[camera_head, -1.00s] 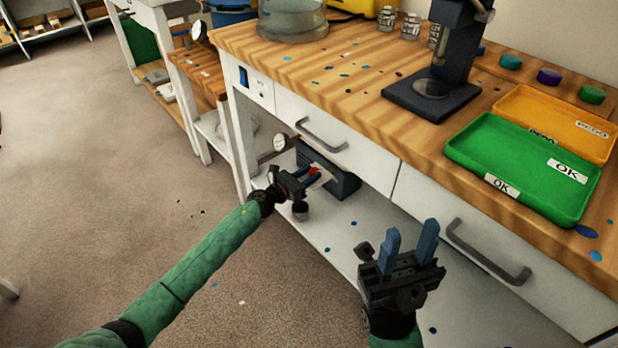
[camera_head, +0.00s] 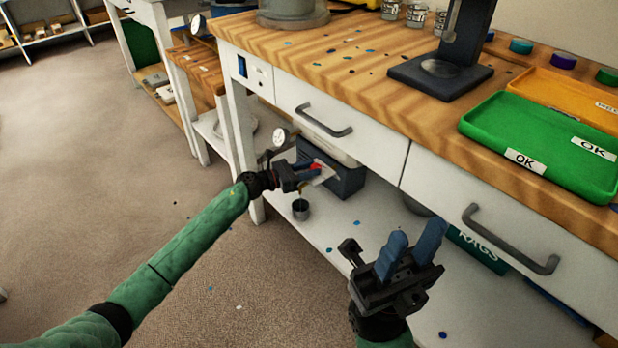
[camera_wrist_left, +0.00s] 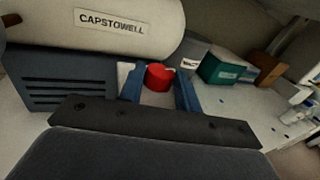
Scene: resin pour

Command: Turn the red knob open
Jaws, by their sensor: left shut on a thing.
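The red knob (camera_head: 317,165) is on the dark blue machine (camera_head: 345,178) on the lower shelf under the bench. My left gripper (camera_head: 308,173) reaches under the bench to the knob and is shut on it. How far the knob is turned cannot be told. My right gripper (camera_head: 411,243) is open and empty in front of the shelf, its blue fingers pointing up.
A round gauge (camera_head: 281,137) stands beside the machine, and a small cup (camera_head: 300,209) is below the left gripper. A drawer handle (camera_head: 323,120) juts out above. A cream cylinder (camera_wrist_left: 110,25) lies above the machine. The floor (camera_head: 120,200) at left is clear.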

